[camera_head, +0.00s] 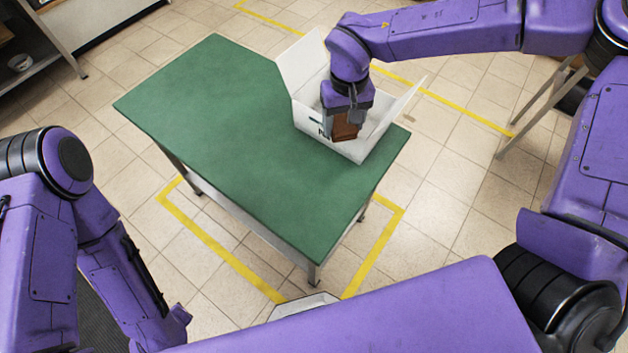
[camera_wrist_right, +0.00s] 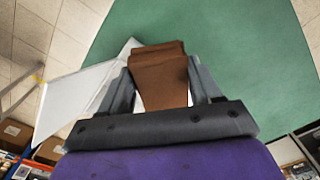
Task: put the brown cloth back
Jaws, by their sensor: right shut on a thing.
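The brown cloth (camera_head: 345,125) is a folded block between the fingers of my right gripper (camera_head: 341,112). In the right wrist view the cloth (camera_wrist_right: 160,75) sits between both fingers of the right gripper (camera_wrist_right: 163,85), which is shut on it. A white box (camera_head: 350,151) with raised flaps stands at the right end of the green table (camera_head: 215,120). The cloth hangs over the box, overlapping its front rim in the head view; I cannot tell how far above the rim it is. The box's inside is mostly hidden by my gripper. My left gripper is out of view.
The table's left and middle are bare. Box flaps stand up at the back and right, close to my right wrist. Yellow lines (camera_head: 225,255) mark the tiled floor around the table. A shelf (camera_head: 45,50) stands at the far left.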

